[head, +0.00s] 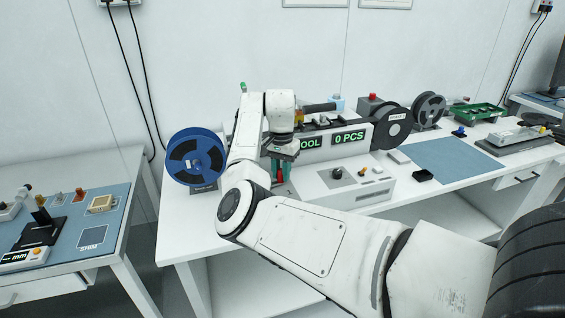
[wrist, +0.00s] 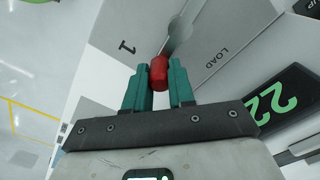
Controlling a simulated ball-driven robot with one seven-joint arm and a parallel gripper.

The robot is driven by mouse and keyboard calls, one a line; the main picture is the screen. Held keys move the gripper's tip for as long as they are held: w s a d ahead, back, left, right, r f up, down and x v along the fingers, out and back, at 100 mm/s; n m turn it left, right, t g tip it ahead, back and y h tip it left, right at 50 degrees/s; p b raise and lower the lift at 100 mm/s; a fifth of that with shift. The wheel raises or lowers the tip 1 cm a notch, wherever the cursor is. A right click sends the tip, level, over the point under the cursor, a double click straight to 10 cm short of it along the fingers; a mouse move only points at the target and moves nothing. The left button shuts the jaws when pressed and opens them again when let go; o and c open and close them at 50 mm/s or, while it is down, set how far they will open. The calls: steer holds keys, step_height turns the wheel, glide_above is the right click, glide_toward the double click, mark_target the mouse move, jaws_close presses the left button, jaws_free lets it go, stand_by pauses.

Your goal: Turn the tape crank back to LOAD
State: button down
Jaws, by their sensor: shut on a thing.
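The crank's red knob (wrist: 159,76) sits between the two teal fingers of my gripper (wrist: 160,65) in the wrist view, and the gripper is shut on it. The metal crank arm (wrist: 178,38) runs up and right from the knob over the light grey panel. The printed word LOAD (wrist: 215,57) is to the right of the crank arm, and a mark like a 1 (wrist: 127,46) is to its left. In the head view my gripper (head: 281,174) points down at the front of the white tape machine (head: 352,152), and my arm partly hides the crank area.
A blue reel (head: 195,157) stands left of my gripper and dark reels (head: 392,126) stand right. A white control box (head: 345,184) with knobs sits close to the right. Green displays read "0 PCS" (head: 349,137) and apparently 22 (wrist: 272,104).

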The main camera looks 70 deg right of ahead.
steer(key=n+p, duration=0.1)
steer(key=n, duration=0.1)
steer(key=w+d+n+p, duration=0.1)
steer(key=p, duration=0.1)
steer(key=shift+w+r+n, duration=0.1)
steer(key=shift+r+n, duration=0.1)
steer(key=shift+n, duration=0.2)
steer(key=w+n+p, duration=0.1)
steer(key=n+p, duration=0.1)
steer(key=shift+n, duration=0.3)
steer(key=shift+w+f+n+p, duration=0.1)
steer(key=shift+w+n+p, duration=0.3)
steer(key=shift+n, duration=0.5)
steer(key=shift+w+n+p, duration=0.35)
steer(key=shift+n+p, duration=0.05)
steer(key=shift+n, duration=0.5)
steer(key=shift+w+f+n+p, duration=0.1)
steer(key=shift+w+n+p, duration=0.3)
steer(key=shift+n, duration=0.5)
steer(key=c, duration=1)
jaws_free()
steer(key=shift+a, duration=0.1)
steer(key=shift+o, duration=0.2)
steer(key=shift+r, duration=0.1)
step_height(320, 180, up, 11)
steer(key=b, duration=0.2)
